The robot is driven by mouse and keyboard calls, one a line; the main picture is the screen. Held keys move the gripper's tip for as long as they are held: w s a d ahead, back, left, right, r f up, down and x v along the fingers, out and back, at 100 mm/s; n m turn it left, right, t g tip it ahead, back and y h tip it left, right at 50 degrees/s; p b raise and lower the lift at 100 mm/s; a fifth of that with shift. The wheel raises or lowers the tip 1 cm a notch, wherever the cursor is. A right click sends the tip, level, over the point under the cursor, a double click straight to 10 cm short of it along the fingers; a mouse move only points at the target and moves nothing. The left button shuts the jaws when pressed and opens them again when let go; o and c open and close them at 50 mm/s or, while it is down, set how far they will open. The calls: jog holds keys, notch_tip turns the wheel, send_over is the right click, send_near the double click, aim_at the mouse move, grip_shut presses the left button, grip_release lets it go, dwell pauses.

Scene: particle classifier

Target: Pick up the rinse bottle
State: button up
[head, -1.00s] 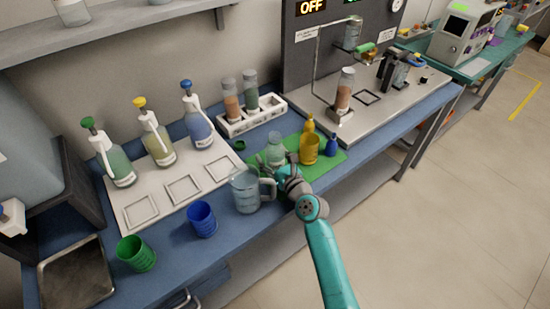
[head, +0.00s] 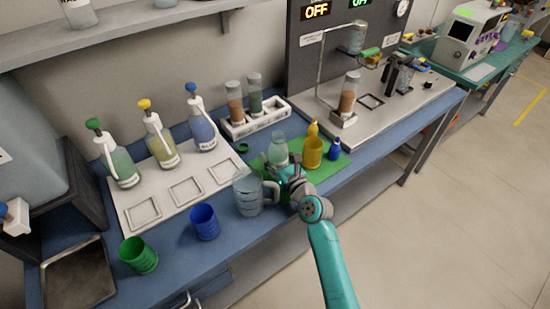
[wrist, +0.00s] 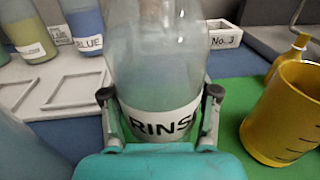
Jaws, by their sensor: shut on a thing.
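The rinse bottle (head: 279,151) is a clear, pale greenish bottle on or just above the green mat (head: 330,166). In the wrist view the bottle (wrist: 158,60) fills the middle, upright, with a white label reading "RINS" and the rest cut off. My gripper (wrist: 160,110) is shut on it, one finger at each side of its lower body. In the head view my gripper (head: 287,174) reaches it from the front, and the bottle's base is hidden behind my gripper.
A clear jug (head: 248,194) stands close left of my gripper. Blue (head: 204,222) and green (head: 138,255) cups stand front left. Pump bottles and a tube rack (head: 256,122) are behind.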

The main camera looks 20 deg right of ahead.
aim_at(275, 135)
jog(key=shift+r, duration=4.1)
jog(key=shift+r, duration=0.1)
jog(key=shift+r, duration=0.15)
